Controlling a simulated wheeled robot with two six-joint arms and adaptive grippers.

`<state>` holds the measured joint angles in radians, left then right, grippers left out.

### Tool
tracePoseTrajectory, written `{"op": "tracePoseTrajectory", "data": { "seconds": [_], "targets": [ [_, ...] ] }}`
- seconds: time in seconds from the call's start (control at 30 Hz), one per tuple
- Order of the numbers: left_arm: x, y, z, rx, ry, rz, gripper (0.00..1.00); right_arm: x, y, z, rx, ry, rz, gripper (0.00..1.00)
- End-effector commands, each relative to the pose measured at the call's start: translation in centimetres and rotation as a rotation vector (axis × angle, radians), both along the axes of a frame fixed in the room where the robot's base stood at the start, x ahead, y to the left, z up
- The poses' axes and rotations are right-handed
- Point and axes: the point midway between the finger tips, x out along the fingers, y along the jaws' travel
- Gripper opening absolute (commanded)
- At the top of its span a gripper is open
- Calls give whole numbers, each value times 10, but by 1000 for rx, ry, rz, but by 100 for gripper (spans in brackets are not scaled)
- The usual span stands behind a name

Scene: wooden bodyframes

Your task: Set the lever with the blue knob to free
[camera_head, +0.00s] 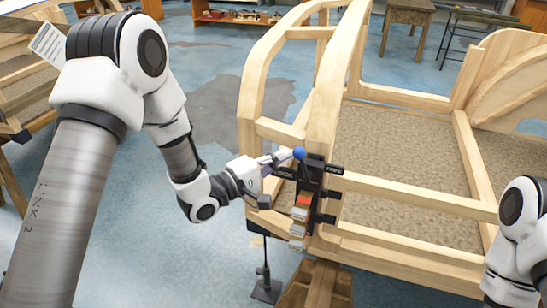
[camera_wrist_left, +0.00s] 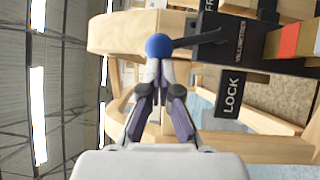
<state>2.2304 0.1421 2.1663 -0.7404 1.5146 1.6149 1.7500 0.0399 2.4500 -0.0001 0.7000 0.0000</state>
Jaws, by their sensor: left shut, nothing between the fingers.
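The blue knob (camera_head: 299,153) is at the end of a black lever on a black lever unit (camera_head: 312,178), mounted on a wooden frame post. The knob also shows in the left wrist view (camera_wrist_left: 159,46), with the lever (camera_wrist_left: 195,40) running right from it to the unit. A LOCK label (camera_wrist_left: 232,96) is below the lever there, and a partly cut-off label starting FR (camera_wrist_left: 209,5) is above. My left gripper (camera_head: 277,159) is shut and empty, its fingertips right at the knob; I cannot tell whether they touch. My right gripper is out of view.
Red and white blocks (camera_head: 302,207) sit on the lever unit below the knob. Wooden rails (camera_head: 410,195) extend right from the post. My right arm is at the right edge. Blue floor (camera_head: 215,255) is open left of the frame.

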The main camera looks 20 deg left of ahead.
Motion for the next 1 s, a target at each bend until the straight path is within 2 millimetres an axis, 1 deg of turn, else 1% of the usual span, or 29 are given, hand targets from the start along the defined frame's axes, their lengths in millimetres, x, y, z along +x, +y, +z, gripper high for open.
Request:
{"op": "tracePoseTrajectory", "data": {
  "seconds": [0.03,0.07,0.2,0.43,0.63,1.0],
  "targets": [
    [0,-3,8,37,-2,-2,0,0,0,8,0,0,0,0],
    [0,-5,9,58,-3,-2,0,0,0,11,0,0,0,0],
    [0,-12,13,156,-6,-2,0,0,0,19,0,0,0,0],
    [-1,-20,15,266,-9,-2,0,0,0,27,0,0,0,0],
    [-1,-23,15,305,-10,-1,0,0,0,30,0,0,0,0],
    [-1,-23,15,310,-10,0,0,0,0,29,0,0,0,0]
  ]
}}
